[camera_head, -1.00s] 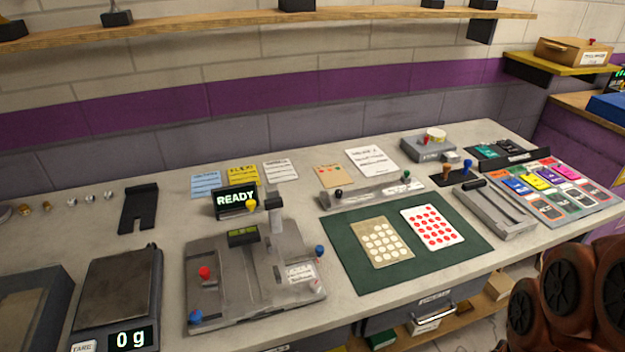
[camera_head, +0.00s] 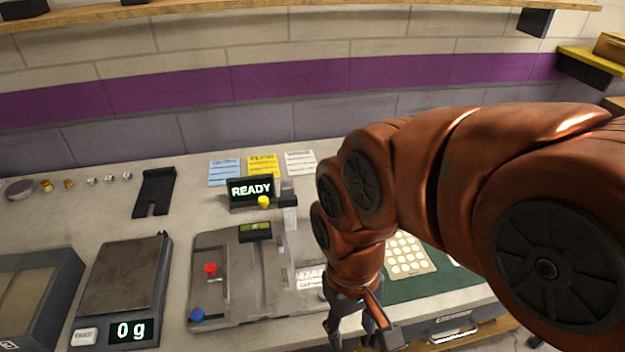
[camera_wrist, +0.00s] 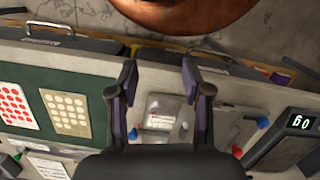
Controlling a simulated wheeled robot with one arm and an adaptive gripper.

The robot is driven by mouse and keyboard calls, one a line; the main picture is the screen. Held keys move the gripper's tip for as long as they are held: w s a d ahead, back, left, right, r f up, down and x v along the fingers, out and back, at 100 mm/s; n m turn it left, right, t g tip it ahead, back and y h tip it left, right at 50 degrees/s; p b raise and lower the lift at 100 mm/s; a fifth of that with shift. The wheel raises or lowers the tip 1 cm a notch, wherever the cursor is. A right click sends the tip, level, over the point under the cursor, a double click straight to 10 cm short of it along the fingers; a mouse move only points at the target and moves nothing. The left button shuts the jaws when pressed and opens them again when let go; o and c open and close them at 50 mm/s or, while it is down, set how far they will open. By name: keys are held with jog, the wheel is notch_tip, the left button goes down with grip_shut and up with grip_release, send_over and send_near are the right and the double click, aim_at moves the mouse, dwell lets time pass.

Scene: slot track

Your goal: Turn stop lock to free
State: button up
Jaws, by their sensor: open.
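The grey slot-track device (camera_head: 230,262) lies on the bench; in the wrist view its plate (camera_wrist: 222,135) shows partly behind my gripper. It carries a red knob (camera_head: 210,269), a blue knob (camera_head: 197,314) at its front left corner and a yellow knob (camera_head: 263,201) by the READY display (camera_head: 251,190). Another blue knob (camera_wrist: 133,134) shows in the wrist view, close to my left finger; my arm hides it in the head view. I cannot tell which knob is the stop lock. My gripper (camera_head: 358,325) is open and empty, at the device's front right; its spread fingers also show in the wrist view (camera_wrist: 160,78).
A scale (camera_head: 122,290) reading 0 g stands left of the device. A green mat (camera_head: 440,284) with a dotted card (camera_head: 408,255) lies to the right, partly behind my arm. Paper notes (camera_head: 262,166) lie at the back. The bench front edge runs below my gripper.

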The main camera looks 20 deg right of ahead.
jog(key=w+d+r+m+b, duration=0.1)
jog(key=w+d+m, duration=0.25)
jog(key=w, duration=0.35)
jog(key=w+d+r+m+t+b, duration=0.1)
jog(key=w+d+m, duration=0.25)
jog(key=w, duration=0.45)
jog(key=w+d+m+b, duration=0.1)
jog(key=w+d+m, duration=0.1)
jog(key=w+m, duration=0.35)
jog(key=w+d+f+m+b, duration=0.1)
jog(key=w+d+m, duration=0.1)
jog(key=w+d, duration=0.3)
jog(key=w+d+f+m, duration=0.1)
jog(key=w+d+m, duration=0.2)
jog(key=w+d, duration=0.2)
jog(key=w+d+f+m+b, duration=0.1)
jog(key=w+d+f+m, duration=0.1)
jog(key=w+d, duration=0.3)
jog(key=shift+w+d+m+t+b, duration=0.35)
jog(key=shift+w+d+m+t, duration=0.1)
jog(key=shift+d, duration=0.15)
jog(key=shift+f+p, duration=0.65)
jog(key=shift+f, duration=3.15)
grip_shut()
